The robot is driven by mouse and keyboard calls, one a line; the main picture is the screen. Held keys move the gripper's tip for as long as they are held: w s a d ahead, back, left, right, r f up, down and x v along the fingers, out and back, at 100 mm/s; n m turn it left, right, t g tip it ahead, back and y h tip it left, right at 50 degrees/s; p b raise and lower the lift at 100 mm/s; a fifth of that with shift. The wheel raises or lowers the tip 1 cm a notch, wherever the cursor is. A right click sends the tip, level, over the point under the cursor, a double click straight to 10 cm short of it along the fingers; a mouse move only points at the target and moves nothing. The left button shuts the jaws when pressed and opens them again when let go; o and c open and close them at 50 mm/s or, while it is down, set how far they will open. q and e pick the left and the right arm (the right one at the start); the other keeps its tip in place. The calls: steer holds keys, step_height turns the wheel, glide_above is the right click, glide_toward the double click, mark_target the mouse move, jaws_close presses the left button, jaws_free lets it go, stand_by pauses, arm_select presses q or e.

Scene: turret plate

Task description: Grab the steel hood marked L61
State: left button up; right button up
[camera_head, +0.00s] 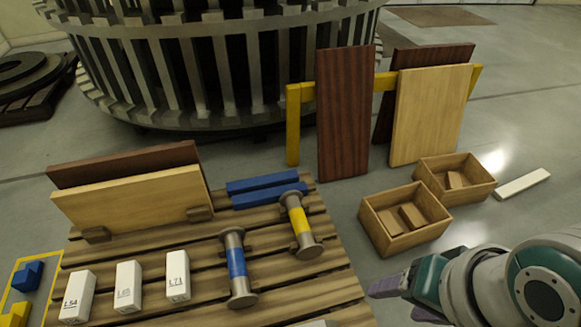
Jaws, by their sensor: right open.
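Three white upright blocks stand in a row on the near left of a slatted wooden pallet (200,290). The left block (77,297) seems to read L54. The right block (177,275) seems to read L71. The middle block (127,286) has a fainter mark that I cannot read surely. I cannot tell any piece clearly as a steel hood marked L61. My right gripper (400,298) is open at the bottom right, beyond the pallet's right edge and apart from the blocks. My left gripper is not in view.
Two flanged metal spools, one blue-banded (236,267) and one yellow-banded (301,225), lie on the pallet. Blue bars (266,188) and leaning boards (130,200) stand behind. Two open wooden boxes (383,242) sit on the floor right. A large ribbed ring (215,118) fills the back.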

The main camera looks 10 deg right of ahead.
steer(key=w+a+f+m+b, duration=0.2)
steer(key=f+m+b, duration=0.1)
steer(key=f+b, duration=0.8)
steer(key=w+a+f+m+y+b, duration=0.1)
steer(key=w+a+f+m+b, duration=0.1)
steer(key=f+b, duration=1)
steer(key=w+a+f+m+b, duration=0.2)
steer(key=a+f+m+b, duration=0.2)
steer(key=f+b, duration=0.7)
step_height(320, 180, down, 8)
steer(key=shift+a+f+m+b, duration=0.1)
steer(key=shift+m+b, duration=0.2)
steer(key=shift+b, duration=0.1)
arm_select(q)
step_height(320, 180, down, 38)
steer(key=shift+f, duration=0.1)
arm_select(e)
jaws_close()
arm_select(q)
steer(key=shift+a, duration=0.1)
arm_select(e)
steer(key=shift+s, duration=0.1)
